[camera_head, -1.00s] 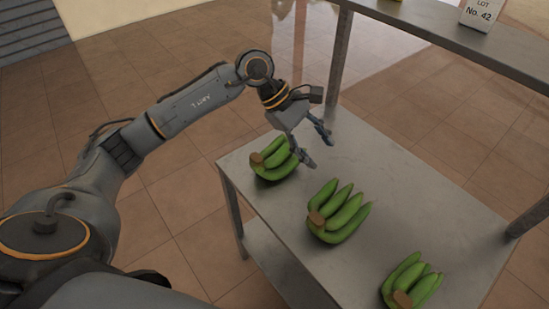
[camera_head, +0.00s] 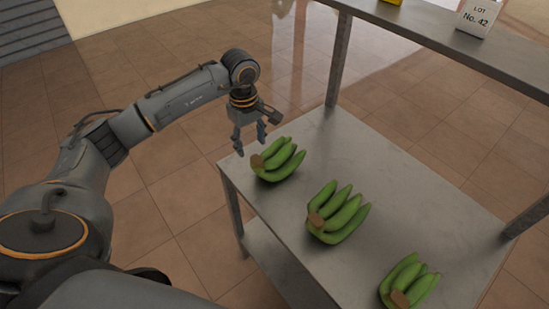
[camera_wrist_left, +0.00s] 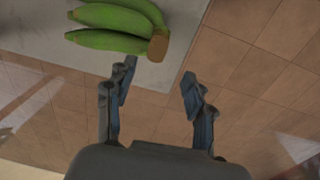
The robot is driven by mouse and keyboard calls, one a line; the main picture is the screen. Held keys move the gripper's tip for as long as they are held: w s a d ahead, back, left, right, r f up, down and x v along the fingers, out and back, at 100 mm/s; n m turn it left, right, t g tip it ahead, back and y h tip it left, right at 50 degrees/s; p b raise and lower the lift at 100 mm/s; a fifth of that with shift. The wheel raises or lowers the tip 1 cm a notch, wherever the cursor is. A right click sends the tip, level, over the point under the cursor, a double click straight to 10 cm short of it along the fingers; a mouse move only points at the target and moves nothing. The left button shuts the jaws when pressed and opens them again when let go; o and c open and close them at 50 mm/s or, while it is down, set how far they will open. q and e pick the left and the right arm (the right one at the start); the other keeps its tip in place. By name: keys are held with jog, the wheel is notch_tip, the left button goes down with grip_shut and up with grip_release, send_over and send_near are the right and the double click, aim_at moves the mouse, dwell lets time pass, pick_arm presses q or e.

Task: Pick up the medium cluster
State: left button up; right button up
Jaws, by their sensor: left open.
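Three green banana clusters lie in a row on the grey metal table. One cluster (camera_head: 277,160) is at the far left corner, another (camera_head: 338,213) is in the middle, and another (camera_head: 409,282) is at the near right edge. Which one is the medium cluster I cannot tell for sure. My left gripper (camera_head: 251,146) is open and empty, above and just left of the far left cluster. In the left wrist view that cluster (camera_wrist_left: 118,24) shows at the top left, with its brown stem end toward the open fingers (camera_wrist_left: 158,88). My right gripper is not in view.
The table (camera_head: 400,195) has bare metal right of the clusters. Tiled floor surrounds the table.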

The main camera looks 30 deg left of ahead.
aim_at(257, 158)
pick_arm(q)
jog(key=shift+d+f, duration=0.25)
jog(key=shift+f, duration=0.1)
jog(key=f+p, duration=0.1)
jog(key=d+f+p, duration=0.1)
jog(key=f, duration=0.1)
jog(key=shift+w+f, duration=0.15)
jog(key=shift+f, duration=0.1)
jog(key=shift+a+f, duration=0.1)
jog(key=shift+f, duration=0.4)
grip_shut()
jog(key=shift+w+r, duration=0.1)
jog(key=shift+w, duration=0.1)
